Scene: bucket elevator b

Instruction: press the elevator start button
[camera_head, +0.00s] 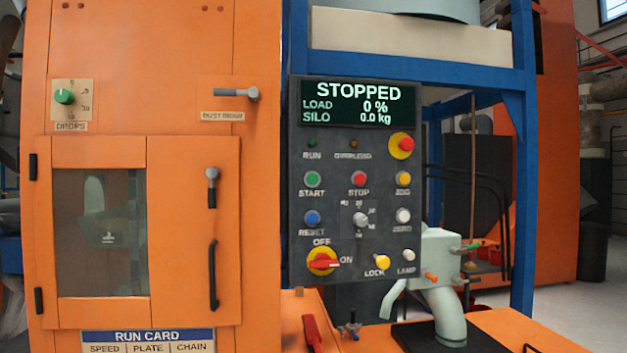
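The green START button (312,179) is at the left of the dark control panel (335,225), with its label below. It sits left of the red STOP button (359,179) and above the blue RESET button (312,218). The display (345,104) reads STOPPED, LOAD 0 %, SILO 0.0 kg. The RUN lamp (312,143) looks dark green and unlit. The red handle of the OFF/ON switch (322,262) lies about level, toward the ON label. I cannot make out my gripper in this view.
A red mushroom button on yellow (402,145) and a yellow LOCK knob (383,262) are on the same panel. An orange cabinet door with a window (103,232) stands left. A pale spout (440,270) and red lever (312,333) are below. Grey floor shows right.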

